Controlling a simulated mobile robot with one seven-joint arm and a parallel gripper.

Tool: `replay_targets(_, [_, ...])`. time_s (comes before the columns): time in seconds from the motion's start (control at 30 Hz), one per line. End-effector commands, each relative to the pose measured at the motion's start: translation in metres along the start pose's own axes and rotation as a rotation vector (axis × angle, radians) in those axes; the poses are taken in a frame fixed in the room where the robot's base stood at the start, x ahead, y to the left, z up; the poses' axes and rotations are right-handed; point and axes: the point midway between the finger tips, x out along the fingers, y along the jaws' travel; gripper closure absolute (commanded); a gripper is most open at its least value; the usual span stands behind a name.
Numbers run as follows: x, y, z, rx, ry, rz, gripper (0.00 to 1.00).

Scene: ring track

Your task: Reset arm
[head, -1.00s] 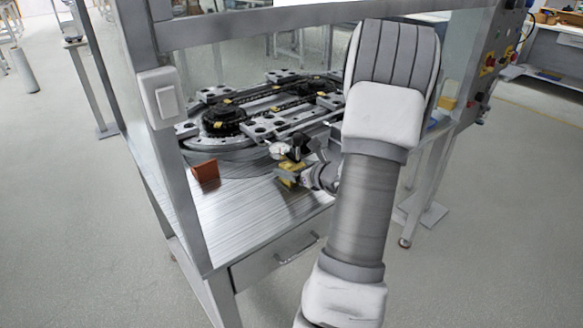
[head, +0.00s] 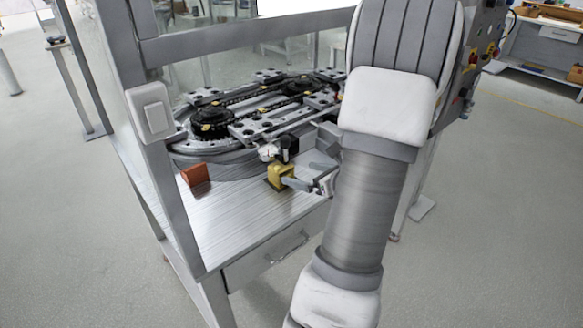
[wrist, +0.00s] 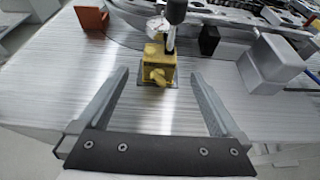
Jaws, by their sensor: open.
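My gripper (wrist: 160,98) is open and empty in the wrist view, its two fingers spread wide above the metal table top (wrist: 60,75). A yellow block with a knob (wrist: 158,68) stands just beyond the fingertips, centred between them and apart from them. In the head view the yellow block (head: 281,176) is on the table near the front edge. My gripper also shows there (head: 312,184), just right of the block and partly hidden by my arm.
The ring track (head: 265,105) fills the back of the table. An orange block (head: 195,174) lies at the left, and a grey block (wrist: 272,62) stands at the right. A frame post (head: 165,180) rises at the front left. A drawer (head: 280,250) is below the table top.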

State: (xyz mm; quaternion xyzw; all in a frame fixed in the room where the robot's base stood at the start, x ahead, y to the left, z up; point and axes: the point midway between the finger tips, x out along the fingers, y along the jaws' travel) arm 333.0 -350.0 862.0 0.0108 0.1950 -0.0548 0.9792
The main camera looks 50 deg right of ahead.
Motion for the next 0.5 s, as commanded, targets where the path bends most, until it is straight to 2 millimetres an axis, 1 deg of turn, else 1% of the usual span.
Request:
replay_targets(0.03, [-0.006,0.0,0.001,0.001,0.0,-0.002,0.0])
replay_targets(0.1, [-0.012,0.0,0.001,0.0,-0.001,0.0,0.0])
replay_targets(0.2, [-0.016,0.0,0.0,0.0,-0.001,0.0,0.0])
replay_targets(0.5, [-0.016,0.0,0.0,0.0,0.0,0.001,0.0])
